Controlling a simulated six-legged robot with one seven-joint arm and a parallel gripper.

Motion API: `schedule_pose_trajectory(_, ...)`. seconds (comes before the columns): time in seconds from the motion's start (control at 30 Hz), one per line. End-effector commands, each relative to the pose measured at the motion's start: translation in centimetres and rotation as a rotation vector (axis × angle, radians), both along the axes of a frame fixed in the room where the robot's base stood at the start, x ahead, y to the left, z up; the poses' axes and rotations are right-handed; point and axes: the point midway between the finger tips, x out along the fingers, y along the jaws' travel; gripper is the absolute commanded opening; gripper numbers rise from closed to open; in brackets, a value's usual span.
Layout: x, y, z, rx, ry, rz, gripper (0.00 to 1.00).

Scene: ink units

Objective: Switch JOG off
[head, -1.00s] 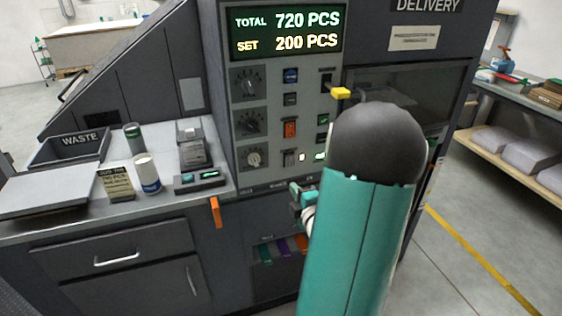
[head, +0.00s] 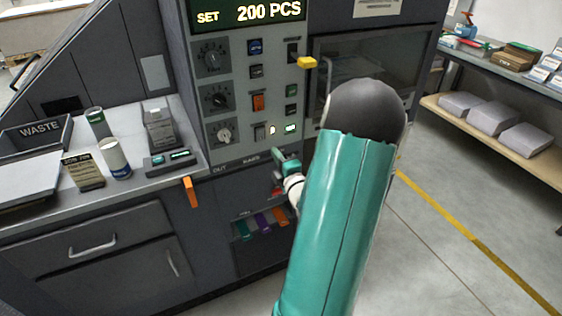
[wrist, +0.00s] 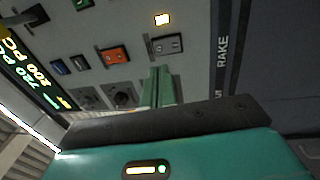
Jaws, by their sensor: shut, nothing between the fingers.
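The control panel (head: 235,85) stands in front of me; no JOG label is readable in either view. A grey rocker switch (head: 260,132) sits low on the panel beside a small lit lamp (head: 273,129). In the wrist view a rocker (wrist: 168,44) lies next to a lit yellow-white lamp (wrist: 161,19); they look like the same pair. My gripper (head: 278,154) is shut and empty, just below the lamp in the picture. In the wrist view its green fingers (wrist: 158,88) point toward the rocker, apparently just short of it. Contact cannot be told.
An orange-red switch (head: 258,102), a blue button (head: 255,47) and dark knobs (head: 211,57) are close by on the panel. A yellow-tipped lever (head: 307,62) sticks out at upper right. The counter (head: 135,188) at left holds cans and a small device.

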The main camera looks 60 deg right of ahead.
Motion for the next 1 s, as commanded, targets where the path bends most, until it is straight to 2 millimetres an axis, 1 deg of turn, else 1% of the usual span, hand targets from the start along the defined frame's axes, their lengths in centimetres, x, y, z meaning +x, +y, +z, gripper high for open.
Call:
schedule_pose_trajectory(0.03,0.9,-0.6,0.1,-0.001,-0.002,0.0,0.0)
schedule_pose_trajectory(0.2,3.8,-2.3,0.6,0.0,-0.002,0.0,0.0)
schedule_pose_trajectory(0.4,6.4,-3.9,0.9,0.0,-0.001,-0.001,0.0)
schedule_pose_trajectory(0.6,7.5,-4.5,1.1,0.0,-0.001,-0.001,0.0)
schedule_pose_trajectory(1.0,7.7,-4.5,1.2,0.004,0.011,0.002,0.0)
